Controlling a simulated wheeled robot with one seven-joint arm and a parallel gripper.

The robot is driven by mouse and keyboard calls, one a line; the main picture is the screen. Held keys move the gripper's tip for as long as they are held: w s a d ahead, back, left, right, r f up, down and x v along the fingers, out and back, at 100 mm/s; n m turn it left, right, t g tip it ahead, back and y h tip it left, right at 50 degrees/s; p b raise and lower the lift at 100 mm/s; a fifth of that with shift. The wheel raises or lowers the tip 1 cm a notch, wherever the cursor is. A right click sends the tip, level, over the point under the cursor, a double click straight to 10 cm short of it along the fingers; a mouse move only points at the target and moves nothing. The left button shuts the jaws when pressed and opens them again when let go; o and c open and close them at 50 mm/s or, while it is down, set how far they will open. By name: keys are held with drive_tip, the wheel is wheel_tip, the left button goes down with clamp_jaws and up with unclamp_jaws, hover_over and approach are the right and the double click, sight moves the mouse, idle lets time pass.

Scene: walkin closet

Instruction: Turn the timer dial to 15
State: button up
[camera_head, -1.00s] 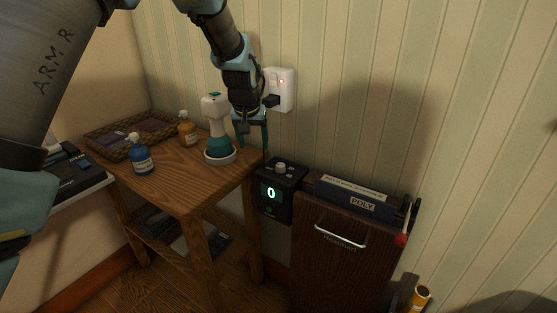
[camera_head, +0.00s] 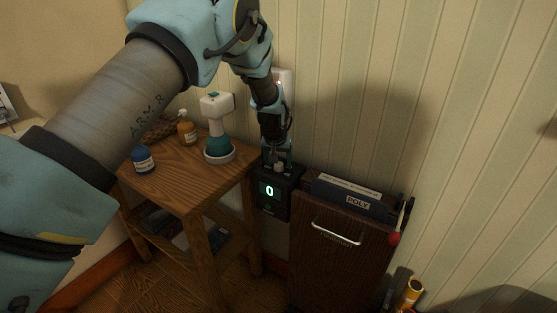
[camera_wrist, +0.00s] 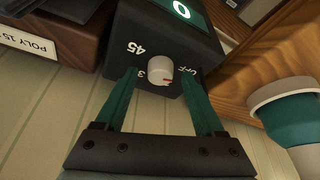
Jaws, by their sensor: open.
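The timer is a black box (camera_head: 271,203) on the wall between the wooden table and the brown cabinet, with a lit green "0" on its front. It also shows in the wrist view (camera_wrist: 205,50). Its pale round dial (camera_wrist: 160,70) is on top, with a small red mark toward the "OFF" label. "45" and part of a "3" are printed on the other side. My gripper (camera_head: 277,160) is just above the timer. In the wrist view my gripper (camera_wrist: 160,88) is open, its two green fingers on either side of the dial. I cannot tell whether they touch it.
A wooden table (camera_head: 180,185) at left holds a white and teal device (camera_head: 218,130), a blue bottle (camera_head: 143,159) and an amber bottle (camera_head: 186,130). The striped wall is close behind.

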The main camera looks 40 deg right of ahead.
drive_tip(key=shift+f, duration=0.15)
clamp_jaws()
idle(0.6)
